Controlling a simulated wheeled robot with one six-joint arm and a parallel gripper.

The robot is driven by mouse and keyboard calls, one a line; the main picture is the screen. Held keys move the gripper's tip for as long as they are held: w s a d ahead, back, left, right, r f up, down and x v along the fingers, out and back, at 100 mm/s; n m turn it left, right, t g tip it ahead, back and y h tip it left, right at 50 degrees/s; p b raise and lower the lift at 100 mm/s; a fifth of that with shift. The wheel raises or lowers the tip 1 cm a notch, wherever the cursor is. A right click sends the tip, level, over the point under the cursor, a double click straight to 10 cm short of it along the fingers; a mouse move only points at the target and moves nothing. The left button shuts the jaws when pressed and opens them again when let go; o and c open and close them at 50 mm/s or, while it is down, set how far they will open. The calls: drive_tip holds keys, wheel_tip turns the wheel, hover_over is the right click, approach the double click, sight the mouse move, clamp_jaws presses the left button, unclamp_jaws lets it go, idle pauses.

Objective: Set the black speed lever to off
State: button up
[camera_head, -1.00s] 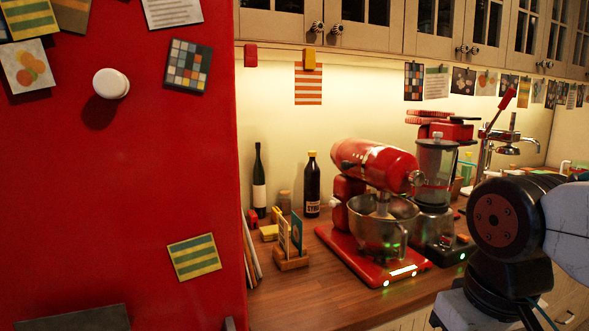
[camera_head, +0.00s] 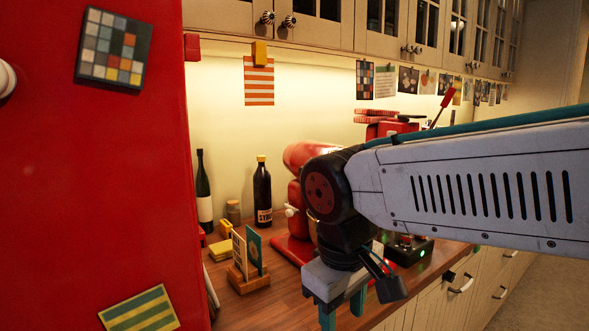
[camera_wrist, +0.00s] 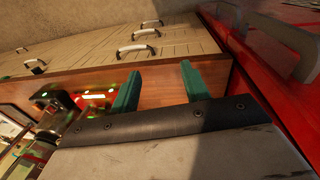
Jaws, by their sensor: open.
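The red stand mixer (camera_head: 299,195) stands on the wooden counter, mostly hidden behind my arm in the head view. A small pale knob (camera_head: 291,211) shows at its left side. I cannot make out the black speed lever or its setting. In the wrist view, part of the mixer's red base (camera_wrist: 95,108), with lit marks, shows at the left. My gripper (camera_head: 342,308) points down near the counter's front edge, in front of the mixer and apart from it. Its green fingers are open and empty, and they show in the wrist view (camera_wrist: 160,72).
A red fridge (camera_head: 90,190) stands at the left. Drawers with handles (camera_head: 462,284) lie below the counter.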

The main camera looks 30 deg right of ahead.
drive_tip(key=w+d+r+n+g+h, duration=0.2)
drive_tip(key=w+d+r+n+h, duration=0.25)
drive_tip(key=w+d, duration=0.35)
drive_tip(key=n+t+h, duration=0.2)
drive_tip(key=n+h, duration=0.7)
drive_tip(key=h, duration=0.3)
approach(301, 171)
drive_tip(key=d, duration=1)
drive_tip(key=shift+w+d+f, duration=0.15)
drive_tip(key=shift+d, duration=0.15)
clamp_jaws()
